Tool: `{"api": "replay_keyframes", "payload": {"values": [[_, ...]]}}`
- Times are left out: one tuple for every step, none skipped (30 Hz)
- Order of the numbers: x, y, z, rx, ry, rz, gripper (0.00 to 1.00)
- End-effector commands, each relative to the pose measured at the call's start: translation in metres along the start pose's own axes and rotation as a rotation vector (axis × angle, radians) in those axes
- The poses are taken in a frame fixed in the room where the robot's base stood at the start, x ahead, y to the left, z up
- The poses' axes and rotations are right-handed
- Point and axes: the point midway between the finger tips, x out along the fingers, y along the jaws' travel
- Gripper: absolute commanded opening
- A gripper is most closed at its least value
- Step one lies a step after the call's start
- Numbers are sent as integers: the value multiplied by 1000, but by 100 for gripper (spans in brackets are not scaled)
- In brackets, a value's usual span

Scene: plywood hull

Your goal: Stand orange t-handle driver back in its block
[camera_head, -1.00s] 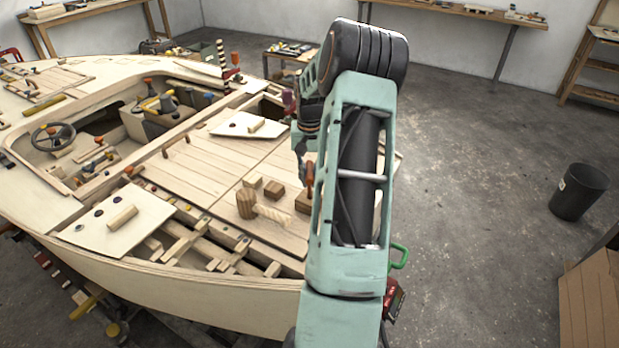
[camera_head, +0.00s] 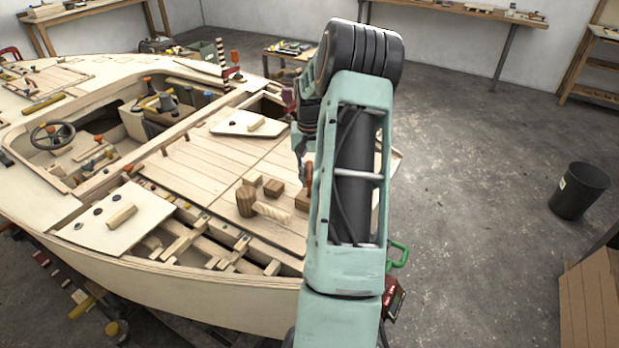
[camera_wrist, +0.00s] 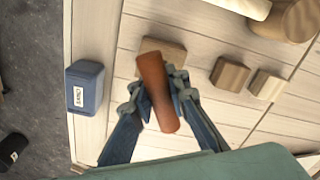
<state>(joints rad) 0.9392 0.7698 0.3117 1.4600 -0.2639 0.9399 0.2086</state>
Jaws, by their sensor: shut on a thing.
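The orange t-handle driver (camera_wrist: 158,92) shows in the wrist view as an orange-brown bar between the fingers of my gripper (camera_wrist: 159,98). My gripper is shut on it. Its shaft is hidden below the handle. A wooden block (camera_wrist: 167,48) lies under and just beyond the handle's far end; I cannot tell whether the driver touches it. In the head view my gripper is mostly hidden by my arm, and the driver (camera_head: 309,174) shows as a small orange-brown patch beside the arm, close to a wooden block (camera_head: 302,200).
Two small wooden blocks (camera_wrist: 229,74) (camera_wrist: 267,84) and a mallet (camera_head: 247,202) lie on the deck. A blue labelled box (camera_wrist: 85,87) stands near the deck edge.

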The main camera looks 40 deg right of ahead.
Motion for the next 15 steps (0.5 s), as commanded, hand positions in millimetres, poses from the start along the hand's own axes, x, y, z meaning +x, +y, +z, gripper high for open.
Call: {"api": "replay_keyframes", "payload": {"values": [[2,0,0,0,0,0,0],[2,0,0,0,0,0,0],[3,0,0,0,0,0,0],[4,0,0,0,0,0,0],[4,0,0,0,0,0,0],[5,0,0,0,0,0,0],[6,0,0,0,0,0,0],[6,0,0,0,0,0,0],[7,0,0,0,0,0,0],[8,0,0,0,0,0,0],[8,0,0,0,0,0,0],[9,0,0,0,0,0,0],[10,0,0,0,0,0,0],[10,0,0,0,-1,0,0],[11,0,0,0,-1,1,0]]}}
